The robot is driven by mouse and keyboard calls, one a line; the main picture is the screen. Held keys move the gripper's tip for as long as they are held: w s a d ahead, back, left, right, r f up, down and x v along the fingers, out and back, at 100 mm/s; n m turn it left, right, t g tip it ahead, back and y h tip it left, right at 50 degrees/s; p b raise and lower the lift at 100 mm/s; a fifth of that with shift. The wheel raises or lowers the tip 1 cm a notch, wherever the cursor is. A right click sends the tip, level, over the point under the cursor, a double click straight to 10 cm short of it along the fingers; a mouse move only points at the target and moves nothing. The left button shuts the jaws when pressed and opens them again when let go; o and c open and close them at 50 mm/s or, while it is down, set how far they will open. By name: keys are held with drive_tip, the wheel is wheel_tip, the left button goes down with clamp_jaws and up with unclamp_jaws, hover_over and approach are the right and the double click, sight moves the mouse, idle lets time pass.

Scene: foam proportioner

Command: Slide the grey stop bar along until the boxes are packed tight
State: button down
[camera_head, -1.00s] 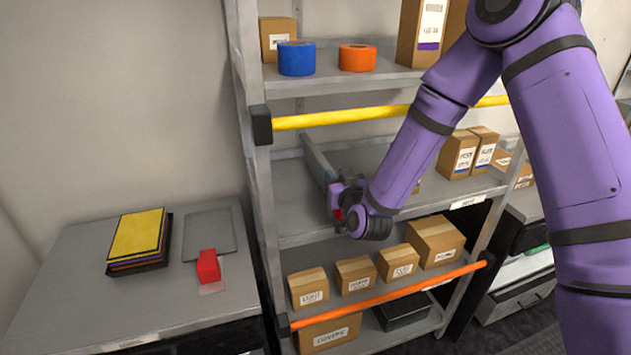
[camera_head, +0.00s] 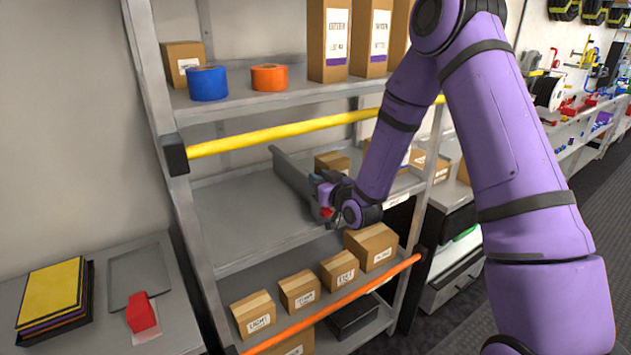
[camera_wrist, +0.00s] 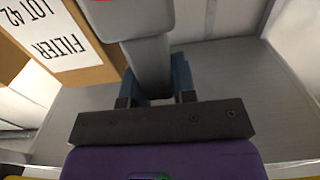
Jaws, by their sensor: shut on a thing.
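The grey stop bar (camera_head: 290,173) runs front to back across the middle shelf, with bare shelf on its left. My gripper (camera_head: 328,203) is at its front end. In the wrist view the fingers (camera_wrist: 157,88) are shut on the grey bar (camera_wrist: 150,62). A cardboard box (camera_head: 332,162) stands close on the bar's right, partly hidden by my arm. In the wrist view a box labelled FILTER (camera_wrist: 100,68) is right beside the bar; I cannot tell whether they touch. More boxes (camera_head: 437,170) stand farther right on that shelf, partly behind my arm.
A yellow rail (camera_head: 290,132) crosses above the middle shelf and an orange rail (camera_head: 335,305) runs below. Several boxes (camera_head: 300,290) stand on the lower shelf. Blue tape (camera_head: 208,84) and orange tape (camera_head: 269,78) sit above. A side table (camera_head: 180,300) stands at left.

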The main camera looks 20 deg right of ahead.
drive_tip(key=c, duration=0.9)
unclamp_jaws()
drive_tip(key=v, duration=1.1)
drive_tip(key=shift+w, duration=0.1)
